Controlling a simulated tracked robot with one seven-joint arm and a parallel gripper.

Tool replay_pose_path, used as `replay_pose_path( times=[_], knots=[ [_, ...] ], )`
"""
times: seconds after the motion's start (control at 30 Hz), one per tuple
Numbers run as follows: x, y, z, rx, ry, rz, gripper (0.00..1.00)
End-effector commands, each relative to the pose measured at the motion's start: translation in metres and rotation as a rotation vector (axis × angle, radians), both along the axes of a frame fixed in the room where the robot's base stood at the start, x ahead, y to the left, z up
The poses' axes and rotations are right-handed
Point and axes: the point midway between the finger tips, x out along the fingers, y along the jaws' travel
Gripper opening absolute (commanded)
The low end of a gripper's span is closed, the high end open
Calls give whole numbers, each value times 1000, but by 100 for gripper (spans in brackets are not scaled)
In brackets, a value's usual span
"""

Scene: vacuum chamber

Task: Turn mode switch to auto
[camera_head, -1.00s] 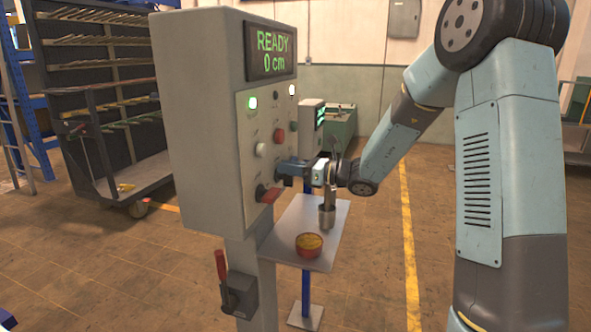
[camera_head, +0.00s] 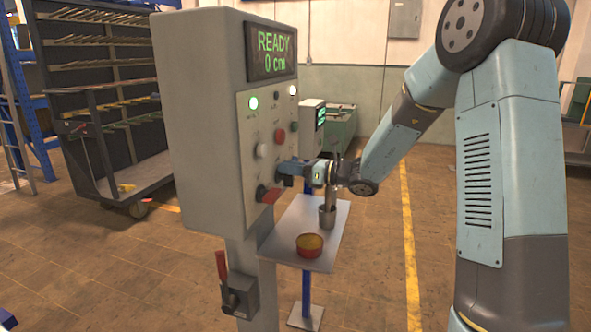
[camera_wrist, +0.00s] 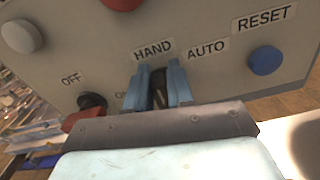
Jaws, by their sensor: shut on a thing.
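The mode switch (camera_wrist: 158,88) is a dark knob on the grey control panel (camera_head: 262,150). In the wrist view it sits below the HAND label (camera_wrist: 153,50) and the AUTO label (camera_wrist: 206,50). My gripper (camera_wrist: 157,84) has its two blue fingers on either side of the knob, shut on it. The fingers hide part of the knob, and I cannot tell exactly where its pointer is. In the head view my gripper (camera_head: 284,171) reaches the panel's lower right part from the right, and the knob is hidden there.
A red-handled OFF/ON switch (camera_wrist: 90,103) is close left of my fingers. A blue RESET button (camera_wrist: 265,60) is to the right. The display (camera_head: 271,52) reads READY, 0 cm.

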Motion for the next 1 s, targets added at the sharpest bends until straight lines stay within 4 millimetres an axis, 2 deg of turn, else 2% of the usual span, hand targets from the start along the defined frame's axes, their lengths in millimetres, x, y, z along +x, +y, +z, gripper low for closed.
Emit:
replay_pose_path(
  times=[0.67,0.7,0.87,1.0],
  knots=[
    [-1,2,0,0,0,5,0],
    [-1,2,0,0,0,5,26],
    [-1,1,0,0,0,3,41],
    [0,1,0,0,0,1,43]
  ],
)
